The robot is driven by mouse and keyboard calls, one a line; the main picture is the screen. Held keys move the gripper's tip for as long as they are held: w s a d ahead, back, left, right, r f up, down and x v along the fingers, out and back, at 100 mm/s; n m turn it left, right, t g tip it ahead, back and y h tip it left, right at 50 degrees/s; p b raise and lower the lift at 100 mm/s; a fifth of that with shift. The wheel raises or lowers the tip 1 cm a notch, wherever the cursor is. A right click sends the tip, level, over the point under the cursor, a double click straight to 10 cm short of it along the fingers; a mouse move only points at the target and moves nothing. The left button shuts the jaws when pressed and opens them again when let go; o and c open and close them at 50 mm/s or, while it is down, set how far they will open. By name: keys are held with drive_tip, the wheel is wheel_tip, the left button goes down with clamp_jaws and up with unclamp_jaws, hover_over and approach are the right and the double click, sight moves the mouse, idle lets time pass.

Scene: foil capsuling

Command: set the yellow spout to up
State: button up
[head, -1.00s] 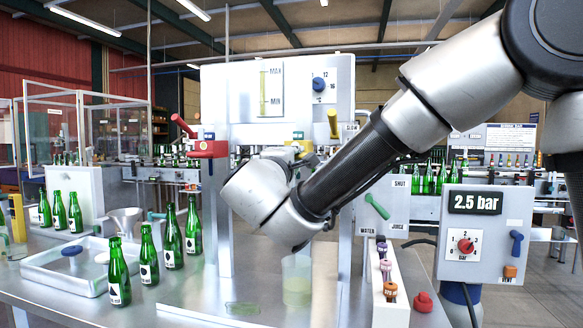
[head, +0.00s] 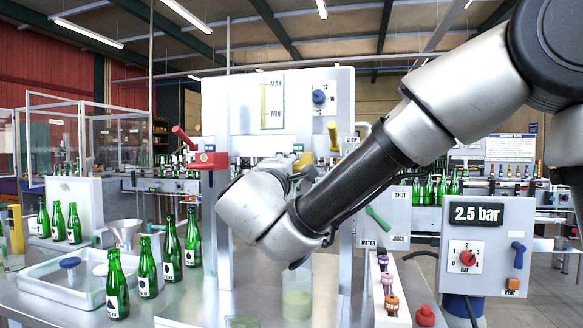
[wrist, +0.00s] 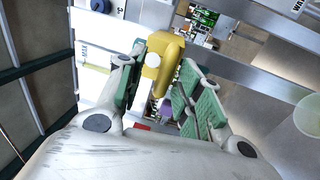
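The yellow spout has an upright handle (head: 333,135) on the front of the white filling machine, right of the red spout. A yellow body (head: 305,160) shows below it, partly hidden by my wrist. In the wrist view the yellow spout (wrist: 163,66) lies between my fingers, close to the left green pad, with a gap to the right pad. My gripper (wrist: 166,88) is open around it. I cannot tell whether the left pad touches it. In the head view my wrist hides most of the fingers.
The red spout (head: 208,160) is just left of my wrist. A clear beaker (head: 297,297) stands below my wrist. Green bottles (head: 118,290) and a tray (head: 58,290) are at left. A pressure box (head: 486,245) and a rack of coloured parts (head: 392,310) are at right.

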drive_tip(key=v, duration=1)
drive_tip(key=shift+s, duration=0.25)
